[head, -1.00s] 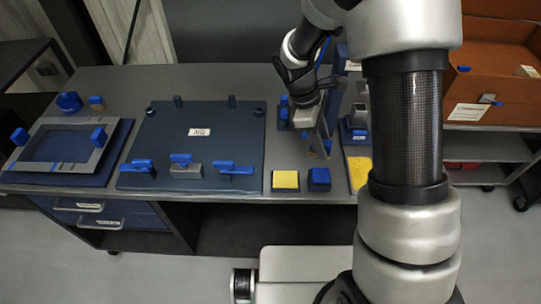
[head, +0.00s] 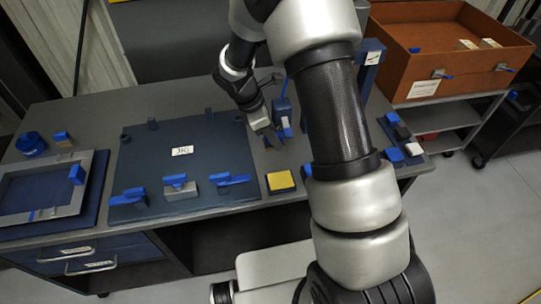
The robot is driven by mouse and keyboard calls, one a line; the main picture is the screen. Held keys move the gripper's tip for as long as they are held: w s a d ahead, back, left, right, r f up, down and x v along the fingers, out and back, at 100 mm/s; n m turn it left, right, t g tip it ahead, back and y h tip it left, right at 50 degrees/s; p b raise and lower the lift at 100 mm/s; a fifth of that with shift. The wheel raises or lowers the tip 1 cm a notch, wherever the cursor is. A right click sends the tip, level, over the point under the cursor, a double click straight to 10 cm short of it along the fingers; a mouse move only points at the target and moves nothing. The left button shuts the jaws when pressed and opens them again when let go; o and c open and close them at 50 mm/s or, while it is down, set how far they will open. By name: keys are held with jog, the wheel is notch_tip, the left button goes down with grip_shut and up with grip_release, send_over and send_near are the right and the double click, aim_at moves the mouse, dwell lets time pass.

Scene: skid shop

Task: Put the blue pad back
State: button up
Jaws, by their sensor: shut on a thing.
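My gripper (head: 272,138) is shut above the bench, just right of the big blue plate. What lies between its fingers is too small and dark to make out. A small blue pad (head: 307,170) shows as a sliver beside my arm, which hides the rest of it. It sits right of a yellow pad (head: 280,181) at the bench's front edge. My gripper is behind both pads and apart from them.
A blue plate (head: 213,152) with several blue-handled clamps covers the bench middle. A grey frame (head: 75,205) lies at the left. A blue upright piece (head: 283,104) stands close behind my gripper. An orange bin (head: 440,60) is on a cart at the right.

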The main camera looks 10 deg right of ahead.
aim_at(278, 159)
notch_tip(278, 159, down, 7)
jog(key=shift+f, duration=0.15)
dwell(0.4)
jog(key=shift+f+b, duration=0.2)
jog(key=shift+b, duration=0.2)
jog(key=o, duration=1)
jog(key=shift+r, duration=0.1)
